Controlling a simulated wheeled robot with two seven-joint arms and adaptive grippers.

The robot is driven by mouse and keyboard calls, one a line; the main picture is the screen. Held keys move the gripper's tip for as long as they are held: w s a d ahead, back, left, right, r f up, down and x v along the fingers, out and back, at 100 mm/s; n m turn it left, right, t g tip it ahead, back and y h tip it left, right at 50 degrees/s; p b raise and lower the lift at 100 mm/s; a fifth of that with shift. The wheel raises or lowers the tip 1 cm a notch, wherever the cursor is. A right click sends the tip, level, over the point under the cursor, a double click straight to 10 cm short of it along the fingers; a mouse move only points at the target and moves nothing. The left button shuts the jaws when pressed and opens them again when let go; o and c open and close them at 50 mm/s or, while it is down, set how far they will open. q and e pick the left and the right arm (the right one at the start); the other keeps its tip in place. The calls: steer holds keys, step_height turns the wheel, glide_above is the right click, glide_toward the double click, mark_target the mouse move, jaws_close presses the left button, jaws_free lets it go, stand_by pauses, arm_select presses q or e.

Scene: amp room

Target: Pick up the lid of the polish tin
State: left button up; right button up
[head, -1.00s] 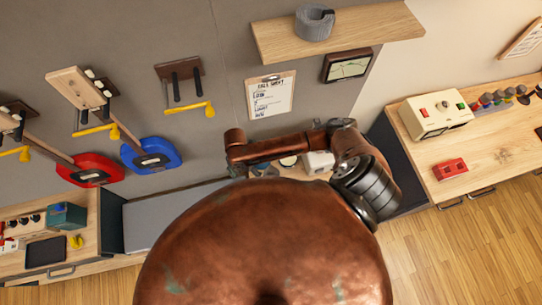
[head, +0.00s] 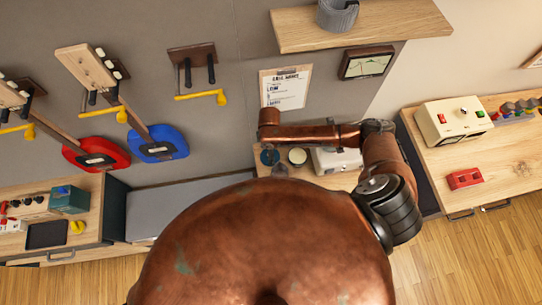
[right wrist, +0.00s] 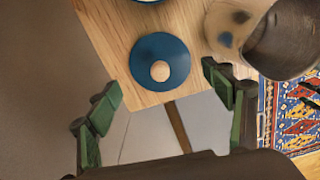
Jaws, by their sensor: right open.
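The lid is a blue disc with a round wooden knob (right wrist: 161,68), lying on a light wooden top. A cream round thing with a blue rim, cut off at the top edge of the right wrist view, seems to be the tin (right wrist: 148,1). My right gripper (right wrist: 160,80) is open, its green fingers either side of the lid's near edge in the picture, with nothing between them. My left gripper is out of view.
A white box (head: 336,160) stands right of the tin on the wooden top (right wrist: 108,30). A bench (head: 478,180) with a cream control box stands at right. A patterned rug (right wrist: 295,112) shows beside the wooden top.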

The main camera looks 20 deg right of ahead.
mark_target(264, 155)
steer(key=shift+f, duration=1.85)
steer(key=shift+c, duration=0.5)
